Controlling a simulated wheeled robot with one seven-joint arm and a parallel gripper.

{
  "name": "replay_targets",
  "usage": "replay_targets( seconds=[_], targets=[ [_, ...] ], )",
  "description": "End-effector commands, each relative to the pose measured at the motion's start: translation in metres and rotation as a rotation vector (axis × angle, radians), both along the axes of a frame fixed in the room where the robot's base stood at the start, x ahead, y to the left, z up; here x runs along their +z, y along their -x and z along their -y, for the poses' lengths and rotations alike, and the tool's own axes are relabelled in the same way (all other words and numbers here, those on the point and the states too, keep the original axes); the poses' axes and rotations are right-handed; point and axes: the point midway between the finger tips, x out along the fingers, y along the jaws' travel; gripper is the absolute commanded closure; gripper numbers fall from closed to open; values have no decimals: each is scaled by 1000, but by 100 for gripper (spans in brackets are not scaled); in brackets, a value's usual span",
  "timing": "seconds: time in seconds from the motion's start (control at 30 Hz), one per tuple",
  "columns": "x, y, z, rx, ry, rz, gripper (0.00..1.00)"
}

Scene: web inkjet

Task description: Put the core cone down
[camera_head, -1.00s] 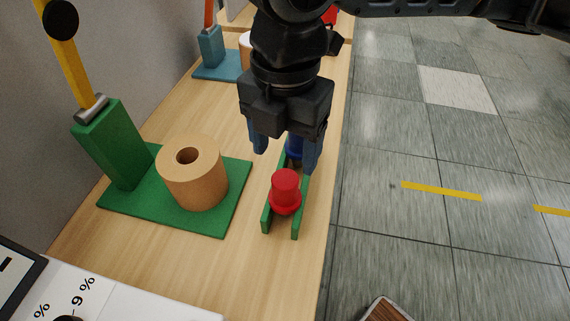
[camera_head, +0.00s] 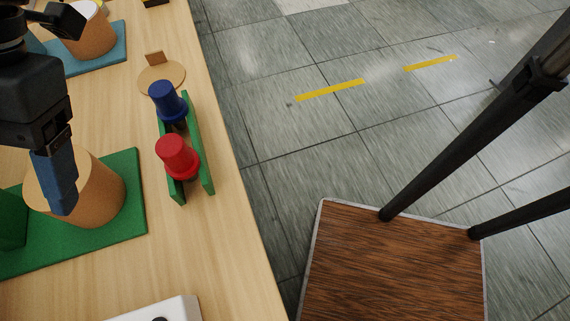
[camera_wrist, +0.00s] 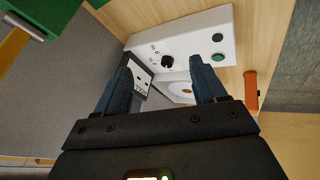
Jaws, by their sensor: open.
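A blue cone (camera_head: 167,102) and a red cone (camera_head: 177,156) sit in a narrow green rack (camera_head: 207,178) near the table's right edge in the head view. The blue one is behind the red one. My gripper (camera_head: 62,205) is at the left of the head view, in front of the brown paper roll (camera_head: 103,192) and apart from both cones. One blue finger shows clearly there. In the wrist view my gripper (camera_wrist: 160,68) has both fingers spread with nothing between them. Neither cone shows in the wrist view.
The roll stands on a green base (camera_head: 128,228). A white control panel (camera_head: 165,310) is at the front; it also shows in the wrist view (camera_wrist: 200,45). Behind the rack lies a round tan piece (camera_head: 160,77). A wood-topped cart (camera_head: 395,265) stands right of the table (camera_head: 235,255).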

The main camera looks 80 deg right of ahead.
Motion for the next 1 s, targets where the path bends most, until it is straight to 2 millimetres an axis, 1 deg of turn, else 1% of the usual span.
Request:
replay_targets(
  seconds=[0.03,0.1,0.2,0.3,0.4,0.53,0.6,0.7,0.77,0.87,0.97,1.0],
  targets=[
    [10,-2,-24,-11,-114,16,29],
    [27,-6,-50,-40,-258,37,29],
    [52,-13,-79,-90,-460,57,29],
    [76,-20,-98,-155,-654,65,29],
    [96,-27,-108,-231,-834,64,29],
    [113,-37,-108,-350,-1050,52,29],
    [117,-42,-104,-424,-1154,43,29],
    [116,-49,-94,-540,-1283,28,29],
    [111,-52,-86,-614,-1351,21,29],
    [95,-54,-71,-745,-1444,9,29],
    [72,-52,-54,-882,-1511,2,29],
    [61,-49,-47,-937,-1530,3,29]
  ],
)
